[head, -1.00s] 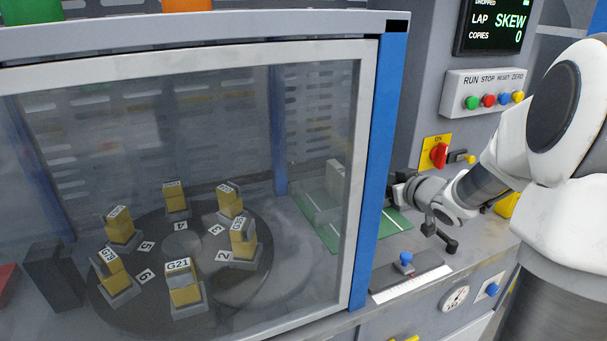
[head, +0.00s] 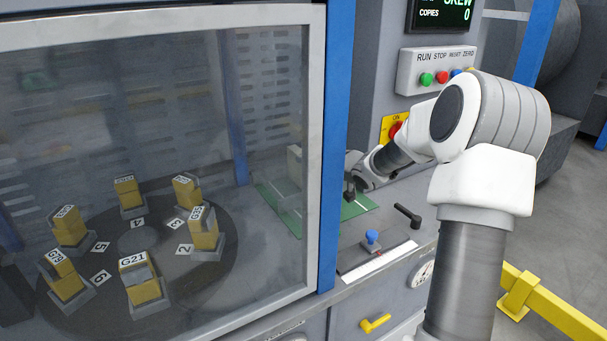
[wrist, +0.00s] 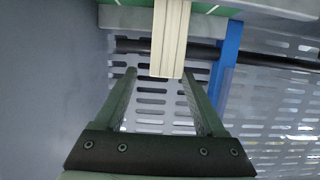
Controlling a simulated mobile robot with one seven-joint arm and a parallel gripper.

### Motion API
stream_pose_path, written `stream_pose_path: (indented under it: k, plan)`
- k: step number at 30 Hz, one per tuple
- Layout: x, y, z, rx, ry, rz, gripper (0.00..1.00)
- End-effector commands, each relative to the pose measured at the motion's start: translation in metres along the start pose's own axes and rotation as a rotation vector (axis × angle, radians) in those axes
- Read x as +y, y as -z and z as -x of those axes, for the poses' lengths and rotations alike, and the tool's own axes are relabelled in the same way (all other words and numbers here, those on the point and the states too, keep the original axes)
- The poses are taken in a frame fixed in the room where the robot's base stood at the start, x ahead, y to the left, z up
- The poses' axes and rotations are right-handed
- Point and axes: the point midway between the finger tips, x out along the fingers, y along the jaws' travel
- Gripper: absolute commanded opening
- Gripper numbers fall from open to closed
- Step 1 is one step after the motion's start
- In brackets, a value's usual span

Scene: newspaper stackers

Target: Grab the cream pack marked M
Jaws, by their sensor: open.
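A cream pack (head: 294,165) stands on the green mat (head: 354,208) behind the clear panel, at the mat's far left part. No M can be read on it. My gripper (head: 352,180) is at the right of the pack, just past the blue post, partly hidden by my arm. In the wrist view, my gripper (wrist: 160,72) is open with nothing held.
The blue post (head: 337,130) and panel frame stand left of my arm. A round turntable (head: 190,265) behind the panel carries several yellow packs, one marked G21 (head: 138,275). A black lever (head: 407,215) and a blue knob (head: 372,237) stick up at the counter's front.

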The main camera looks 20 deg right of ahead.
Motion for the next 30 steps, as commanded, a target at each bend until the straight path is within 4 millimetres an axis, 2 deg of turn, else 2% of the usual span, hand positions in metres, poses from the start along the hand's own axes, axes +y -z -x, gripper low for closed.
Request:
stream_pose_path:
  k: [10,14,20,30]
  plan:
    - [-0.004,-0.003,-0.045,0.001,0.001,0.001,0.72]
    - [-0.004,-0.002,-0.052,0.000,0.000,0.001,0.72]
    - [-0.003,-0.002,-0.052,0.000,0.000,0.001,0.72]
    - [-0.003,-0.002,-0.051,0.000,-0.001,0.001,0.13]
